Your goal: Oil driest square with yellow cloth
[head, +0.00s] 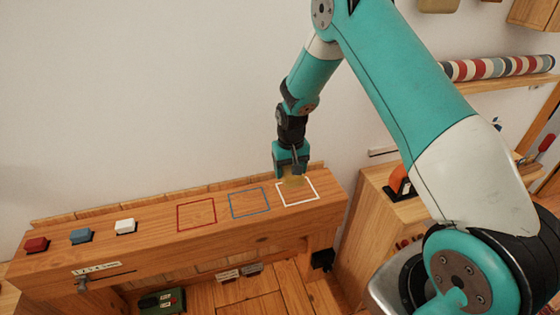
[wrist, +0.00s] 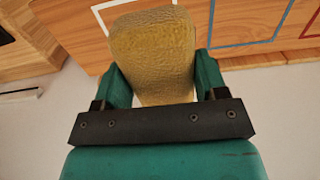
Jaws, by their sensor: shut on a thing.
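My gripper (head: 291,172) is shut on the yellow cloth (wrist: 155,50), a textured pad that fills the space between the fingers in the wrist view. In the head view the cloth (head: 293,182) is at the upper part of the white square (head: 312,200); I cannot tell whether it touches the wood. The blue square (head: 249,214) and the red square (head: 197,227) lie to the left on the same timber beam (head: 150,252). Parts of the white outline (wrist: 97,8) and blue outline (wrist: 214,20) show in the wrist view. Which square is driest is not clear.
A wooden cabinet (head: 365,225) with an orange and black object (head: 400,182) stands right of the beam. A wall is behind. A green box (head: 162,301) is below in front.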

